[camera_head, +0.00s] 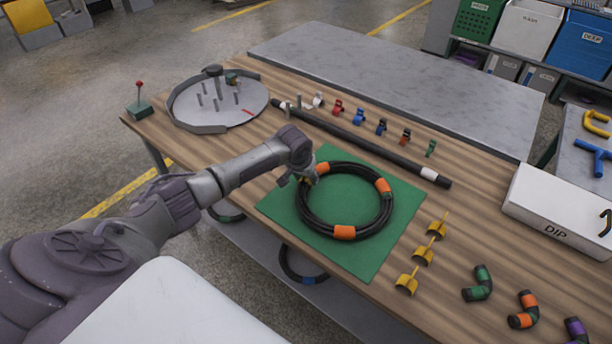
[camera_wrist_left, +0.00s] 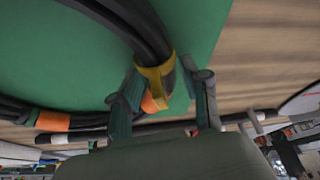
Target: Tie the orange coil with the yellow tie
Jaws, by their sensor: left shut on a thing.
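The orange coil (camera_head: 372,226), a black hose loop with orange bands, lies on a green mat (camera_head: 285,205). My left gripper (camera_head: 306,180) is at the coil's upper-left side. In the left wrist view the black hose (camera_wrist_left: 140,25) runs down between the fingers of my left gripper (camera_wrist_left: 165,82). A yellow tie (camera_wrist_left: 157,73) sits around the hose there, beside an orange band (camera_wrist_left: 150,103), and the gripper is shut on it. Whether the tie is fastened cannot be told. My right gripper is not in view.
A round tray with pegs (camera_head: 220,103) is at the far left and a white DIP box (camera_head: 560,212) at the right. Short hose pieces (camera_head: 478,284) lie at the front right.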

